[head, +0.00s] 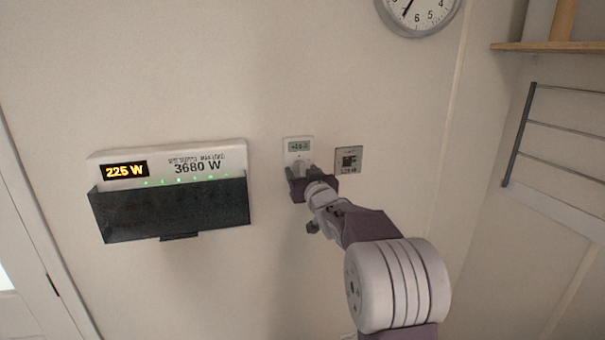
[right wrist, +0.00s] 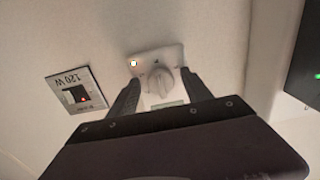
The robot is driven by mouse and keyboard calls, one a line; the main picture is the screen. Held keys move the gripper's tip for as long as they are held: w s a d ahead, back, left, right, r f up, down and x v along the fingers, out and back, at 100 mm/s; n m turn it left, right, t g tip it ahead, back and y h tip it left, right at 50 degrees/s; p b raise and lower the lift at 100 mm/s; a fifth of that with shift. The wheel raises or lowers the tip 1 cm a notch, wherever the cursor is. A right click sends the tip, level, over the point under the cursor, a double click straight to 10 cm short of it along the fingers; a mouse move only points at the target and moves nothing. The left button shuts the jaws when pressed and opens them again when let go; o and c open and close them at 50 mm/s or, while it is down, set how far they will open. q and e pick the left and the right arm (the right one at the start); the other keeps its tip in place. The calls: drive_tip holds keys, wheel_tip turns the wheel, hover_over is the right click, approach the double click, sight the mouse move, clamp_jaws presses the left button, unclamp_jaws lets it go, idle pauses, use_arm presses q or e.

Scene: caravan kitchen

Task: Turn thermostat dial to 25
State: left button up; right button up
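The thermostat (head: 298,144) is a small white wall unit with a greenish display at its top; the digits are too small to read surely. In the right wrist view its pale round dial (right wrist: 160,82) shows, with the white plate (right wrist: 150,56) behind it. My right gripper (head: 303,172) is at the lower part of the thermostat and hides the dial in the head view. In the right wrist view my right gripper (right wrist: 158,88) is open, one finger on each side of the dial, with gaps that look clear. My left gripper is not in view.
A small grey switch panel (head: 348,160) sits just right of the thermostat. A white power box (head: 215,153) reading 225 W and 3680 W, with a dark lower cover (head: 170,212), is to the left. A clock (head: 420,12) and a rack (head: 518,135) are at the right.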

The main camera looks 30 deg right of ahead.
drive_tip(key=shift+s, duration=0.1)
drive_tip(key=shift+s, duration=0.35)
drive_tip(key=b+v, duration=0.2)
drive_tip(key=v, duration=0.6)
drive_tip(key=shift+s, duration=0.1)
